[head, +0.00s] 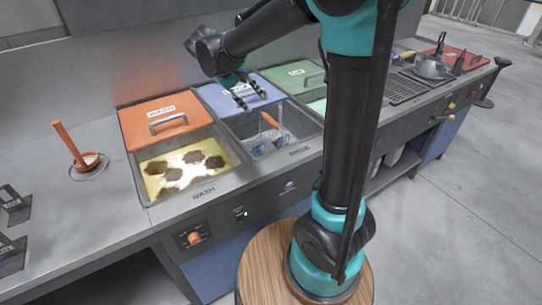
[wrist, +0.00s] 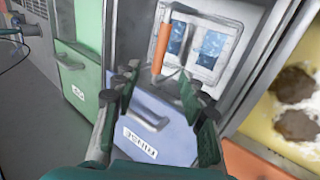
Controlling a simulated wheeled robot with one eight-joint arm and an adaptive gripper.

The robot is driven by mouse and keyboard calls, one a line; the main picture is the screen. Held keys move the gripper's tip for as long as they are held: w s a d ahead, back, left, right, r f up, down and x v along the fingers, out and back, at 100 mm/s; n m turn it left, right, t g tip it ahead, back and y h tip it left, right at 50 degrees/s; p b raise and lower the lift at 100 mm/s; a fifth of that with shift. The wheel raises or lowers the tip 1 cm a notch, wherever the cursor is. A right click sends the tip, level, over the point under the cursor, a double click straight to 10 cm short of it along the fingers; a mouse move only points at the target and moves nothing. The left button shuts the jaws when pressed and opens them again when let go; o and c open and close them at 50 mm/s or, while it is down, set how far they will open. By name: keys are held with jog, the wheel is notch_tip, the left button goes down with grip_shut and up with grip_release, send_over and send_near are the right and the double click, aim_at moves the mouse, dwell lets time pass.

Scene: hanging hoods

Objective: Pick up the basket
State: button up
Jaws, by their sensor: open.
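The basket (head: 258,147) sits down in the basin behind the "RINSE" label, with an orange handle (head: 270,119) sticking up. In the wrist view the basket (wrist: 196,48) appears as a pale frame with bluish openings, and its orange handle (wrist: 160,45) lies just beyond my fingertips. My gripper (head: 251,98) is open and empty, above the blue lid at the back of this basin. In the wrist view my gripper (wrist: 160,84) has its fingers spread, with the handle's end seen between and beyond them. The basket's lower part is hard to make out.
Left of the basin is a wash basin (head: 152,195) with yellowish content and brown patches, with an orange lid (head: 165,122) behind it. A blue lid (head: 236,90) and a green lid (head: 292,74) stand alongside. An orange upright handle (head: 68,143) stands on the left counter.

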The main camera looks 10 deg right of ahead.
aim_at(270, 119)
jog(key=x, duration=0.9)
jog(key=shift+x, duration=2.7)
jog(key=shift+w+a, duration=0.1)
jog(key=shift+a, duration=0.05)
jog(key=shift+c, duration=0.5)
grip_shut()
